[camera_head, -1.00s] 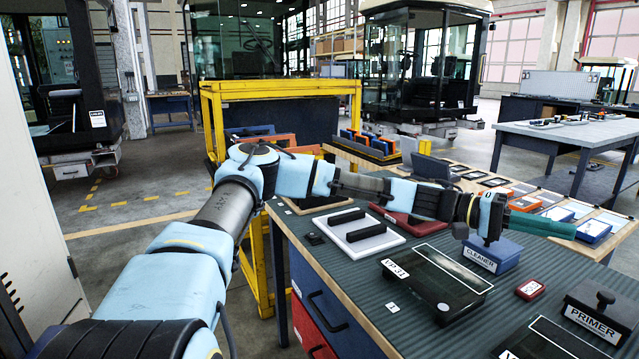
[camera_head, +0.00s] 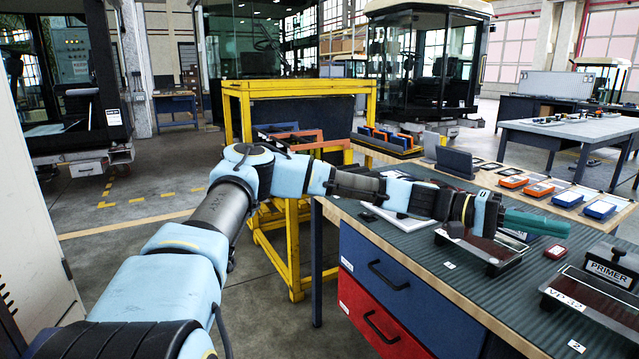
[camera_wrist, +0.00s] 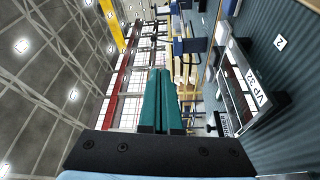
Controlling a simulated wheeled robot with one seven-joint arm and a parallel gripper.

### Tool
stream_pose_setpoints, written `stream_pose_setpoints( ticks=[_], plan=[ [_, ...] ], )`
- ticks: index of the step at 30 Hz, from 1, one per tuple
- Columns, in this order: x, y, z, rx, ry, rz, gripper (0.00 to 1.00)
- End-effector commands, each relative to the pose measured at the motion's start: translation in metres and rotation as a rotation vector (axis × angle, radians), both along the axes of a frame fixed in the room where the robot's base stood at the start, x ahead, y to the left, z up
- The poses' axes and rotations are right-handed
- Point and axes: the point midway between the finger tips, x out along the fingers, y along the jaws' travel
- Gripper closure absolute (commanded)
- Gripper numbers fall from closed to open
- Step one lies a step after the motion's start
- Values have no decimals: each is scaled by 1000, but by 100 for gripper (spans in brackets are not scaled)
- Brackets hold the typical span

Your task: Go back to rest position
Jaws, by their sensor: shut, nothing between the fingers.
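My gripper (camera_head: 537,222) is at the end of my outstretched arm, over the workbench (camera_head: 400,262) at the right in the head view. Its green fingers lie together with nothing between them; they also show in the wrist view (camera_wrist: 166,98). The wrist view is turned on its side. Behind and below the gripper is a dark tray (camera_head: 480,250) on the bench, partly hidden by my arm.
A yellow frame (camera_head: 300,90) stands behind my arm. Blue and red drawers (camera_head: 375,268) face the open floor. The VP 32 tray (camera_wrist: 250,85) shows in the wrist view.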

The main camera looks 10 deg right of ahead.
Motion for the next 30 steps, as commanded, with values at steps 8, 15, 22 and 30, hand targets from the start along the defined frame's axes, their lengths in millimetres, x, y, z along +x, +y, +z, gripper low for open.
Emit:
stream_pose_setpoints(
  ticks=[8,15,22,30],
  plan=[
    [-9,7,-22,59,-53,-16,100],
    [-17,22,-57,159,-135,-34,100],
    [-17,55,-114,325,-267,-44,100],
    [24,153,-207,680,-512,18,100]
  ],
)
